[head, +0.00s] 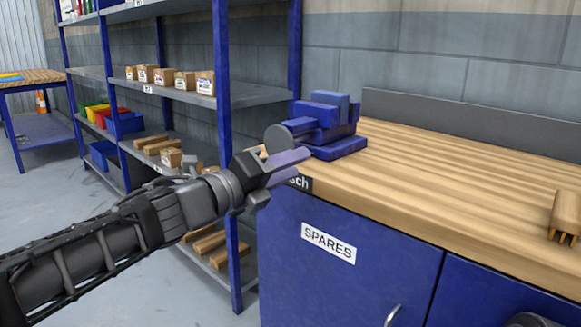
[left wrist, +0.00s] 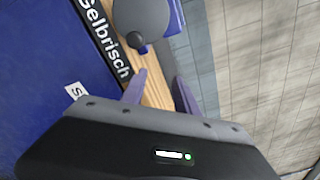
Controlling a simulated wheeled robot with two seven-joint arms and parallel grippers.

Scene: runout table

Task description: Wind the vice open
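The blue vice (head: 325,128) stands on the left end of the wooden bench top (head: 430,180). A grey round handwheel (head: 277,138) is on its near left side. In the left wrist view the handwheel (left wrist: 140,14) is at the top, with a small dark knob (left wrist: 141,49) at its lower edge. My left gripper (head: 301,164) is just below and in front of the handwheel, its two purplish fingers apart. In the left wrist view the left gripper (left wrist: 160,80) is open and empty, short of the knob.
A blue cabinet labelled SPARES (head: 328,243) is under the bench top. A brush (head: 566,214) lies at the right. Blue shelving (head: 226,150) with boxes and bins stands behind my left arm. The bench between vice and brush is clear.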

